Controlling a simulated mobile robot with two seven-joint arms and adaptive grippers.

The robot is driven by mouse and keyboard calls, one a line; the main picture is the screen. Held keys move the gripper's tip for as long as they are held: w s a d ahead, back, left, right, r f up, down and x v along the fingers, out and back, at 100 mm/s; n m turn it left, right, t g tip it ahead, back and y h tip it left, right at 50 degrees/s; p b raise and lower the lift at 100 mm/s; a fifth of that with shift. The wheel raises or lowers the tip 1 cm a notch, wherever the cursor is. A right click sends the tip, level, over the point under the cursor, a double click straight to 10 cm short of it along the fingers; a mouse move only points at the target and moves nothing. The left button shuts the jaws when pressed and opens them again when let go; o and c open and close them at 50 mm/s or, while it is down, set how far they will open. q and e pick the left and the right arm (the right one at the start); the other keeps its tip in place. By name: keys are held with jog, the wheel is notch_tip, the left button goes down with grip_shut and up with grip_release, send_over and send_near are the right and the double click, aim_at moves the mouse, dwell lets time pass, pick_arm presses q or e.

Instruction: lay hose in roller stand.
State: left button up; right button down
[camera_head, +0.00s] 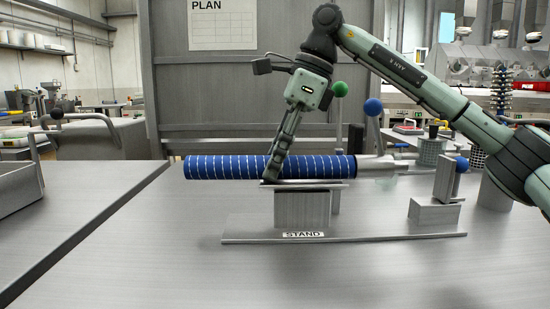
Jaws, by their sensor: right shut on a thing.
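The blue hose (220,167) with white rings lies level across the middle of the camera_head view, with a pale metal end piece (378,166) on its right. My right gripper (272,176) comes down from above and is shut on the hose around its middle. The metal roller stand (303,208), labelled STAND, is directly below the gripper on a long base plate. The hose passes behind or over the stand's top plate; I cannot tell if it rests on it. My left gripper is out of view.
A green ball (340,89) and a blue ball (373,107) show on the right behind the hose. A smaller metal bracket (435,212) stands on the base plate's right. The front and left of the metal table (150,260) are clear. A grey panel stands behind.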

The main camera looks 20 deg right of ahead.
jog(key=shift+f, duration=0.15)
dwell(0.3)
jog(key=c, duration=1.4)
grip_release()
jog(key=shift+c, duration=0.2)
jog(key=shift+o, duration=1.3)
jog(key=o, duration=0.5)
jog(key=shift+c, duration=0.2)
jog(key=shift+f, duration=0.1)
jog(key=v, duration=1.2)
jog(key=shift+s, duration=0.1)
